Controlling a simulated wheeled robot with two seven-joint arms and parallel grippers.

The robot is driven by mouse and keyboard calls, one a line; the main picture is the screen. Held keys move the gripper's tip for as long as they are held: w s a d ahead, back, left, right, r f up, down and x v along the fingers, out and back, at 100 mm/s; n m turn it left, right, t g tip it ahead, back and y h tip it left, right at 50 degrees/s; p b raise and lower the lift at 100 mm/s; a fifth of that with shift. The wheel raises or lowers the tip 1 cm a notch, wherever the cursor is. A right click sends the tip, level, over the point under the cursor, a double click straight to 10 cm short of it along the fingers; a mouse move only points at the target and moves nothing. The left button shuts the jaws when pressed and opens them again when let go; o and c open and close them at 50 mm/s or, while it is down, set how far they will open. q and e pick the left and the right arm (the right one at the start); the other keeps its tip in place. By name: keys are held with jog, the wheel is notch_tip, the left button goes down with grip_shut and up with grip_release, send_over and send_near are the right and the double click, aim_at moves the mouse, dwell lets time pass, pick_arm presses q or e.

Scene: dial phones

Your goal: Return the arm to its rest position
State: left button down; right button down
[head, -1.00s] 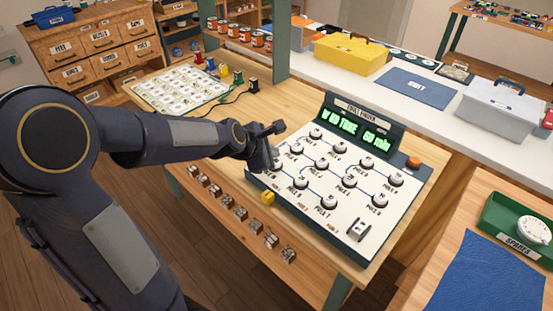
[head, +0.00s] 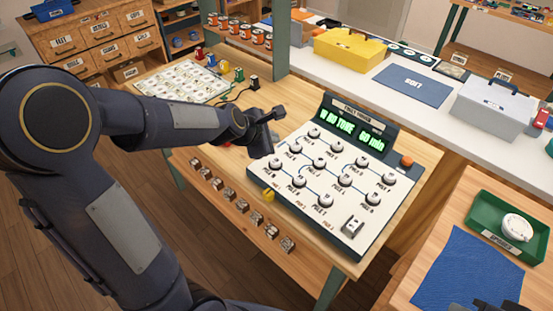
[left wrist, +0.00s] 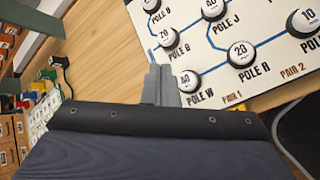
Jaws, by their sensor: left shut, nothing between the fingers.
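My left arm comes in from the left in the head view. The panel is white in a dark frame, with several round knobs (head: 319,162) and a lit green display (head: 350,131). In the left wrist view the shut fingers (left wrist: 160,84) stand in front of the panel's edge, near the knob marked 40 (left wrist: 188,80). They appear apart from it. A dark part at the head view's bottom right edge may be my right gripper (head: 482,305).
The panel sits on a wooden workbench (head: 215,145). A printed card (head: 182,82) lies at its back left, and several small metal blocks (head: 242,212) line its front. A green post (head: 282,45) rises behind. A blue mat (head: 468,268) and a green tray (head: 480,222) are at right.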

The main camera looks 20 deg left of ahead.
pick_arm(q)
jog(key=shift+r, duration=0.1)
dwell(0.3)
jog(key=s+d+r+m+g, duration=0.1)
jog(key=s+d+m, duration=0.1)
jog(key=s+m, duration=0.9)
jog(key=s+d+r+m+g+h, duration=0.1)
jog(key=s+d+m+g, duration=0.1)
jog(key=s+m, duration=0.9)
jog(key=s, duration=0.4)
jog(key=shift+s+d+r+m+h, duration=0.3)
jog(key=shift+s+r, duration=0.1)
jog(key=shift+a, duration=0.1)
